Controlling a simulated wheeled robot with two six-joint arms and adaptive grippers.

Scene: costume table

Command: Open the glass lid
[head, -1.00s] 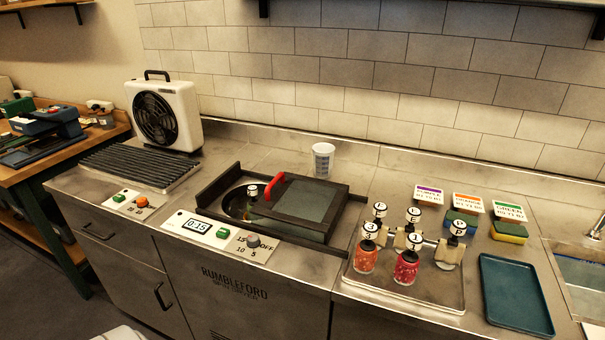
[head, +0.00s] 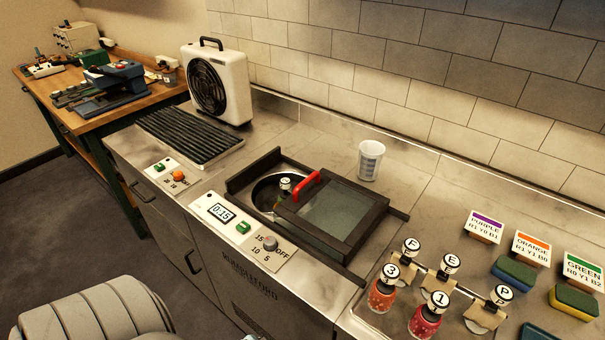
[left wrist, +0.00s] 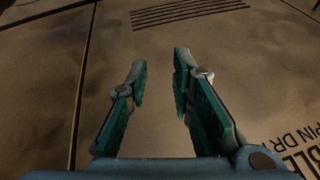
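The glass lid (head: 340,220) is a dark-framed pane with a red handle (head: 307,188) on its left edge. It lies over the right part of the sunken basin (head: 262,192) in the counter, and the basin's left part is uncovered. A small bottle with a labelled white cap (head: 285,185) shows in that uncovered part. My left gripper (left wrist: 160,85) is open and empty in the left wrist view, facing the metal cabinet front; it is apart from the lid and not seen in the head view. My right gripper is in neither view.
A control panel with a 0:15 display (head: 221,213) and a knob (head: 270,242) is in front of the basin. A white fan (head: 217,85) and a black rack (head: 188,135) are to the left. A cup (head: 369,160) stands behind the lid. Capped jars (head: 381,294) are to the right.

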